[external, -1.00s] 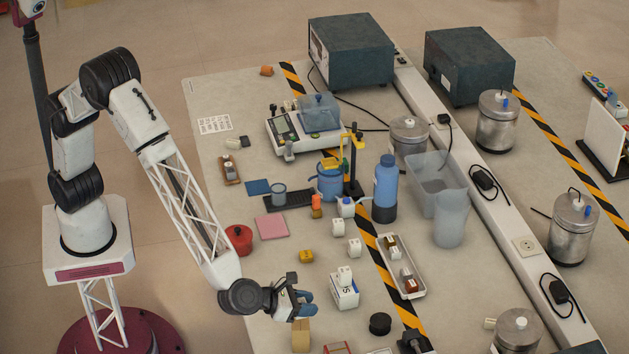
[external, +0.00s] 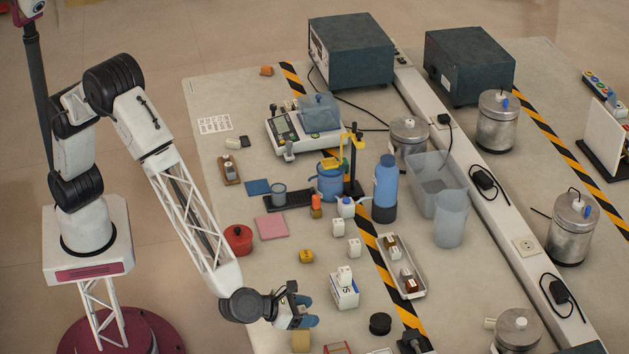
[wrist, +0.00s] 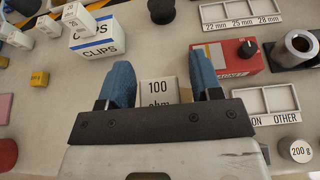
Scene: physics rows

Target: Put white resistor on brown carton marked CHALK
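My gripper (wrist: 163,85) has two blue fingers set apart, and it points down over the near end of the table. In the external view my gripper (external: 306,312) is just above a tan block (external: 301,342), which it partly hides. Between the fingers in the wrist view is a pale block marked "100 ohm" (wrist: 158,92); its lower part is hidden by my gripper. Whether the fingers touch it is unclear. A white block (external: 344,275) sits on a white CLIPS box (external: 345,293). No CHALK marking is readable in either view.
More white blocks (external: 338,227) and a yellow block (external: 306,256) lie beyond my gripper. A black knob (external: 380,324) stands to its right. The wrist view shows a red box (wrist: 228,62), a labelled tray (wrist: 240,14) and a 200 g weight (wrist: 298,150).

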